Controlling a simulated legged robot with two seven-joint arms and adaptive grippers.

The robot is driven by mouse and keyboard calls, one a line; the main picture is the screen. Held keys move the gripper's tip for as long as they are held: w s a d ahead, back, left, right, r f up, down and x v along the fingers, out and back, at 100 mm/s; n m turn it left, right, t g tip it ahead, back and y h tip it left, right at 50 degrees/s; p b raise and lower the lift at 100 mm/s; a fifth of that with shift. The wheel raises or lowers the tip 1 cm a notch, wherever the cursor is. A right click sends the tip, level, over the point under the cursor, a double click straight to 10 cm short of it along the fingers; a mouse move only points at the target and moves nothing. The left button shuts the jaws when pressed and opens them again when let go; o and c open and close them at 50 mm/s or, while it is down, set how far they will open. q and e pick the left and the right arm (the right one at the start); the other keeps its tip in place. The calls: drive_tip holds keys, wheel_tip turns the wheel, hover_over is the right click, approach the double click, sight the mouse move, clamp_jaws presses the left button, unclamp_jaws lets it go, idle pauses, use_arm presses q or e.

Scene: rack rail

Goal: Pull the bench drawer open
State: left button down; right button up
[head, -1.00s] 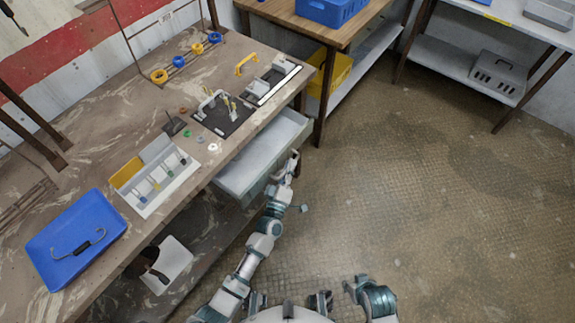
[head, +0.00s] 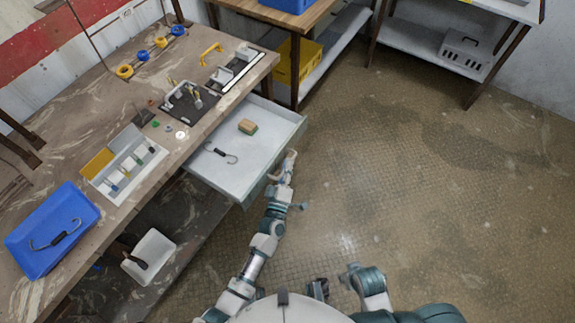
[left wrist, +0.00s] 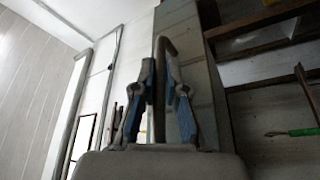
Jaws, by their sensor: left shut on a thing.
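The bench drawer (head: 215,175) stands well out from under the bench top, its pale inside showing. A small tan-and-green block (head: 247,127) and a dark hook-ended item (head: 220,153) lie in it. My left gripper (head: 289,163) is at the drawer's front face, shut on the drawer handle. In the left wrist view the two blue-padded fingers of the gripper (left wrist: 159,100) close on a grey handle bar (left wrist: 161,50). The handle is mostly hidden by the gripper in the head view.
The bench top (head: 75,110) carries a blue tray (head: 52,228), a divided white tray (head: 122,178) and a dark mat with tools (head: 190,100). A white bin (head: 150,255) is below. A wooden table (head: 270,12) stands beyond the drawer. Floor at right is clear.

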use_arm(q)
drive_tip(key=shift+a+f, duration=0.25)
drive_tip(key=shift+f, duration=0.05)
drive_tip(key=c, duration=1.3)
unclamp_jaws()
drive_tip(key=shift+o, duration=0.5)
drive_tip(key=shift+r, duration=0.15)
use_arm(e)
drive_tip(key=shift+w+a+r, duration=0.1)
drive_tip(key=shift+w+a, duration=0.05)
drive_tip(key=shift+a, duration=0.25)
use_arm(q)
drive_tip(key=shift+d, duration=0.1)
drive_tip(key=shift+s, duration=0.3)
drive_tip(key=v, duration=1.1)
drive_tip(key=shift+a, duration=0.3)
drive_tip(key=shift+s, duration=0.1)
use_arm(e)
drive_tip(key=shift+d, duration=0.1)
